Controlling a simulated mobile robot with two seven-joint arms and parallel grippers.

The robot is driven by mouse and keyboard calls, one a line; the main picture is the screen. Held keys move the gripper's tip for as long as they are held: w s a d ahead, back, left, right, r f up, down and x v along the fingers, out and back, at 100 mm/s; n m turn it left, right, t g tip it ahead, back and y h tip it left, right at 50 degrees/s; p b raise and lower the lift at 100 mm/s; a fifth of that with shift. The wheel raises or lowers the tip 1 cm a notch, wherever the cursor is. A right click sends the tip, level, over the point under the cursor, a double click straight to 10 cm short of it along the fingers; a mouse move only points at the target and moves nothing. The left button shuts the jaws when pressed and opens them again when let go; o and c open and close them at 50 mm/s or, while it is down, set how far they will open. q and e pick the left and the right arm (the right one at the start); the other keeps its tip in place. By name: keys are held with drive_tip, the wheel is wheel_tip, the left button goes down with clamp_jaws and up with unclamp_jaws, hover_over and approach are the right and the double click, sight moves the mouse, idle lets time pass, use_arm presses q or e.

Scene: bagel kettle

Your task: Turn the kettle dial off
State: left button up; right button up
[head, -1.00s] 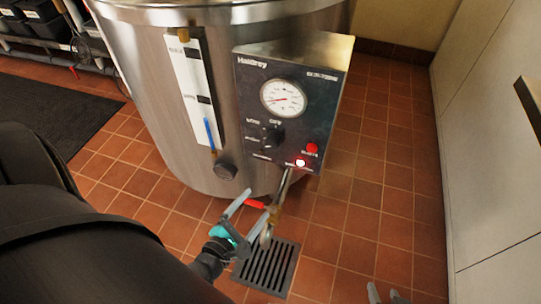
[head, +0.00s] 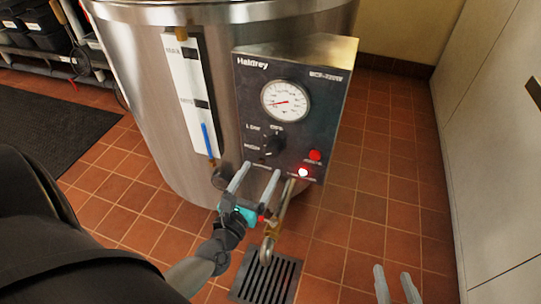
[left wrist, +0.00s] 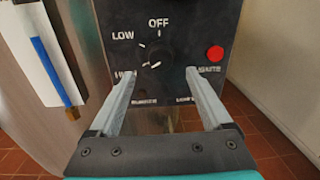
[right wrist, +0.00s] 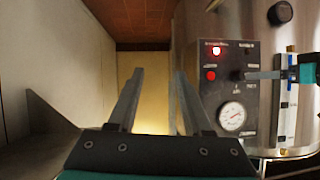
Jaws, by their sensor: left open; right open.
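The kettle dial (head: 273,143) is a dark knob on the black control panel (head: 252,98), below the round gauge. In the left wrist view the dial (left wrist: 156,58) sits between the LOW, OFF and partly hidden third labels; its exact setting is hard to read. My left gripper (head: 259,170) is open just below and in front of the dial. In the left wrist view its fingers (left wrist: 161,73) stand either side of the dial, with a gap to each side. My right gripper (head: 392,271) is open and empty, low on the right, away from the panel.
The steel kettle (head: 145,90) stands behind the panel. A lit red lamp (head: 303,173) and red button (head: 315,155) are right of the dial. A drain pipe (head: 270,240) hangs below, above a floor grate (head: 265,275). Pale cabinets (head: 485,130) line the right.

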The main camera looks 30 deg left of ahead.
sight(271, 153)
use_arm(q)
drive_tip(key=w, duration=0.3)
drive_tip(key=w+a+b, duration=0.1)
drive_tip(key=w, duration=0.1)
drive_tip(key=shift+w, duration=0.3)
drive_tip(key=shift+w+a, duration=0.15)
drive_tip(key=shift+w, duration=0.75)
use_arm(e)
drive_tip(key=shift+a+r+t+y, duration=0.35)
drive_tip(key=shift+a+t, duration=0.15)
drive_tip(key=shift+t, duration=0.15)
drive_tip(key=shift+a+r+t+y, duration=0.35)
drive_tip(key=shift+a+t, duration=0.15)
drive_tip(key=shift+t, duration=0.15)
use_arm(q)
clamp_jaws()
